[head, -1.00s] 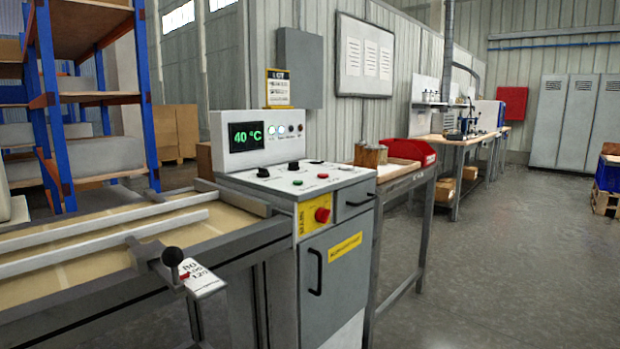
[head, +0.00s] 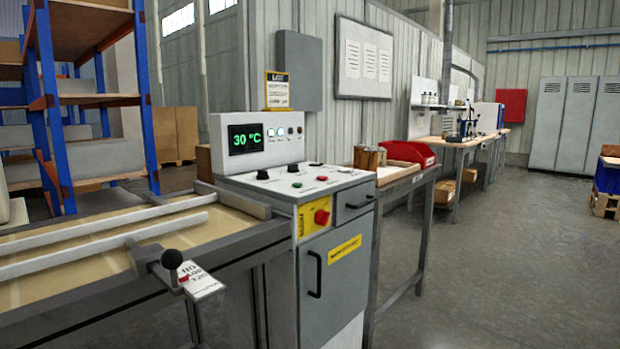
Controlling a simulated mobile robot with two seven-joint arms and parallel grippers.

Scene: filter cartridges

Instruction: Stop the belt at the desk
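The control desk (head: 333,262) stands at the centre, at the right end of the conveyor belt (head: 70,280). Its upright panel has a green display (head: 246,139) reading 30 °C, with small lamps and knobs beside it. The sloped top carries black knobs, a green button (head: 296,184) and red buttons (head: 322,178). On the front, a large red mushroom button (head: 321,217) sits on a yellow plate. The belt has white guide rails and a black-knobbed lever (head: 172,259) with a tag at its near edge. Neither gripper is in view.
A side table (head: 400,182) right of the desk holds brown cylinders and a red bin (head: 409,152). A workbench (head: 468,142) stands farther back. Blue shelving (head: 95,110) is behind the belt. The floor (head: 510,260) on the right is clear.

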